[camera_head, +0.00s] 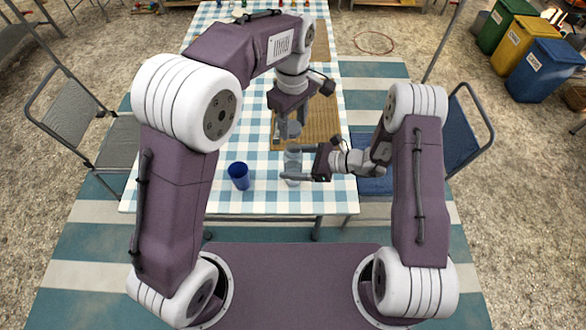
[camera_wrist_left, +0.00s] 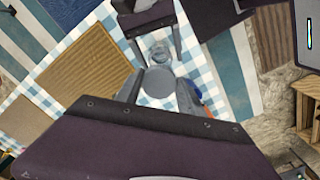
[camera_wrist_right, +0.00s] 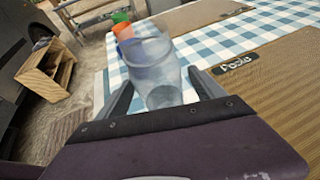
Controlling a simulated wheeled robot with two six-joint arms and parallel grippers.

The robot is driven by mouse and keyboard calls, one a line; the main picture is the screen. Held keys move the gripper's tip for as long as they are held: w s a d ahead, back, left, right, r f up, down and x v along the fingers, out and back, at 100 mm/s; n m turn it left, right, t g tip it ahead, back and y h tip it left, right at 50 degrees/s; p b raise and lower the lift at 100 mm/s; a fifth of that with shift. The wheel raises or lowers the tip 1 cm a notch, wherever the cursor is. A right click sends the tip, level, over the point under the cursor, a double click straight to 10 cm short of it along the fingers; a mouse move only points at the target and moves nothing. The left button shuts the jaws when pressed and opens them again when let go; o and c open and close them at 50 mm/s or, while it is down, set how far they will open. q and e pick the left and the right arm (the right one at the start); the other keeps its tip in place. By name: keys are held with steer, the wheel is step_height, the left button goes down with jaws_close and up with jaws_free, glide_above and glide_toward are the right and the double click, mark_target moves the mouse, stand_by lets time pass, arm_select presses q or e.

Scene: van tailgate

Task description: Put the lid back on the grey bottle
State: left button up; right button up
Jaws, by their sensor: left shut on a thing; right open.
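The grey bottle (camera_head: 293,166) is see-through and stands upright near the table's front edge. It also shows in the right wrist view (camera_wrist_right: 152,72), top open, between the fingers of my right gripper (camera_head: 288,163). Those fingers are open around it; I cannot tell whether either touches it. My left gripper (camera_head: 289,128) points down just behind the bottle in the head view, shut on a round grey lid (camera_wrist_left: 158,82). In the left wrist view the bottle (camera_wrist_left: 158,54) appears just beyond the lid, apart from it as far as I can tell.
A blue cup (camera_head: 239,176) stands left of the bottle. A woven mat (camera_head: 318,128) lies behind it on the checked tablecloth (camera_head: 262,201). An orange cup (camera_wrist_right: 122,31) shows in the right wrist view. A blue chair (camera_head: 468,138) is at the right, a grey chair (camera_head: 70,112) at the left.

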mark_target(295, 137)
jaws_close()
arm_select(q)
steer(key=f, duration=0.5)
steer(key=shift+s+d, duration=0.2)
stand_by(0.4)
steer(key=shift+f, duration=0.9)
steer(key=shift+f, duration=0.55)
